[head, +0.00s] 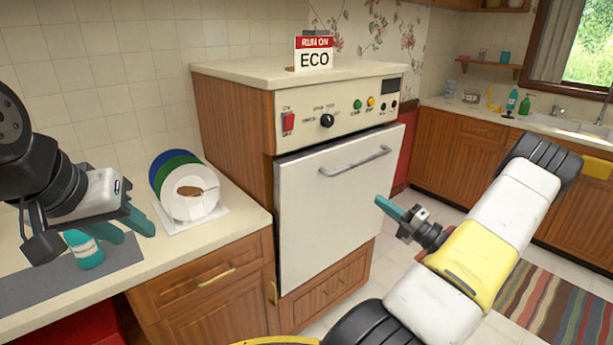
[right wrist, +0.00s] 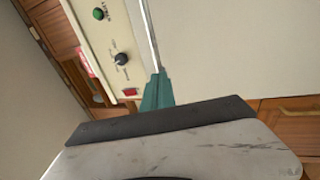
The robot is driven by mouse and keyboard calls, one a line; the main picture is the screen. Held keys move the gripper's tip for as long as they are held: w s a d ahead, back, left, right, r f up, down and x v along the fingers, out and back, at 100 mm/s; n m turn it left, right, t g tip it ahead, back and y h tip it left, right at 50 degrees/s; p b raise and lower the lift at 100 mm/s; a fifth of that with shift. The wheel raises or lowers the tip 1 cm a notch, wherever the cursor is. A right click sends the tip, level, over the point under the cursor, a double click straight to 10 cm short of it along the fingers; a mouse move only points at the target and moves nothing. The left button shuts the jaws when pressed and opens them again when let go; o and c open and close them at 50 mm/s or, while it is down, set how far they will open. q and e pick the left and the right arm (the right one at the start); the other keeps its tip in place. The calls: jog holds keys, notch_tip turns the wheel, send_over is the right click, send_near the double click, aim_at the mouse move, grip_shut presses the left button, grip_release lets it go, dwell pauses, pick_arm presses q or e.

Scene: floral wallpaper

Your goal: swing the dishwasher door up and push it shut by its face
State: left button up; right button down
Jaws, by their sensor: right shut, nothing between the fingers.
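The dishwasher's white door (head: 325,205) stands almost upright below the control panel (head: 335,108). Its top edge sits a little out from the panel; a narrow gap shows there. A grey bar handle (head: 355,162) runs across its upper face. In the right wrist view, the door face (right wrist: 225,50) fills the right side. My right gripper (head: 382,203) is shut and empty by the door's right edge; its teal fingers also show in the right wrist view (right wrist: 157,92). I cannot tell whether they touch the door. My left gripper (head: 138,228) is open and empty above the left counter.
An ECO sign (head: 314,53) stands on the dishwasher's top. A striped rug (head: 560,300) lies on the floor at right. A sink counter is at the back right.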

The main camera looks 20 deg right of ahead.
jog(key=w+a+r, duration=0.2)
jog(key=w, duration=0.3)
jog(key=w+a+r+m+t+h, duration=0.1)
jog(key=w+a, duration=0.2)
jog(key=w, duration=0.3)
jog(key=shift+w+r, duration=0.3)
jog(key=shift+r, duration=0.1)
